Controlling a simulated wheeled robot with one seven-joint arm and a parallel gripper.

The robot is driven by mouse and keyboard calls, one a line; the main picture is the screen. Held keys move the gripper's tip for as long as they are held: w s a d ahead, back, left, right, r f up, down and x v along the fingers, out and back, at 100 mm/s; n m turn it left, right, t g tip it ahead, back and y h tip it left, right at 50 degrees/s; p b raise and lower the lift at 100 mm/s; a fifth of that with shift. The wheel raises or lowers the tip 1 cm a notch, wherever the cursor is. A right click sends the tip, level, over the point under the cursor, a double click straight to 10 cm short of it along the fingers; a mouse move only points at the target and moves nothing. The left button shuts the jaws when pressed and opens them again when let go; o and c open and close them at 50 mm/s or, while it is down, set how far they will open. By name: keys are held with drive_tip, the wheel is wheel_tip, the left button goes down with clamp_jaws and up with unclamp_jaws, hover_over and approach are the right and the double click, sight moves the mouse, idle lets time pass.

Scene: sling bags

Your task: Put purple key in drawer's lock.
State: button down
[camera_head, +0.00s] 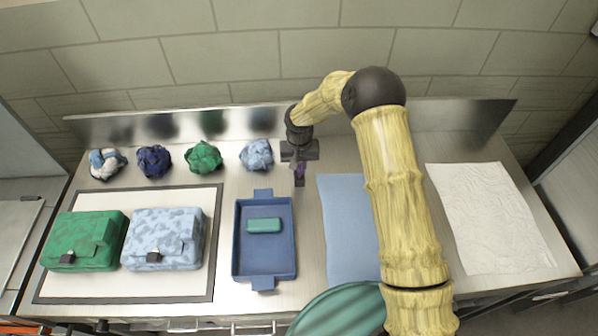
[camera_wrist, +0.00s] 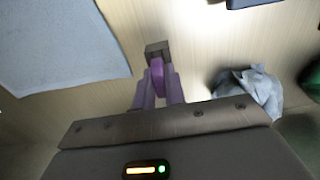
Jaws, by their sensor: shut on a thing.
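The purple key (camera_wrist: 157,70) is between the fingers of my gripper (camera_wrist: 158,92) in the wrist view, with a dark block-like piece at its far end. In the head view, my gripper (camera_head: 299,166) hangs over the back middle of the steel table, shut on the purple key (camera_head: 299,171). It is behind and right of the blue tray. The drawer's lock is not clearly seen; only a strip of the table's front edge shows at the bottom of the head view.
On the table (camera_head: 225,190) are crumpled cloths (camera_head: 204,157), a blue tray (camera_head: 264,277) with a teal box (camera_head: 264,226), a green bag (camera_head: 84,238) and a light blue bag (camera_head: 165,236) on a bordered mat (camera_head: 125,288), a blue cloth (camera_head: 345,230) and white cloth (camera_head: 490,218).

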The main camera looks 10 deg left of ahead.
drive_tip(key=shift+r+p, duration=1.6)
drive_tip(key=shift+r, duration=1.4)
drive_tip(key=d+r+m, duration=0.3)
drive_tip(key=d, duration=1)
drive_tip(key=d+r+m, duration=0.3)
drive_tip(key=d, duration=1.1)
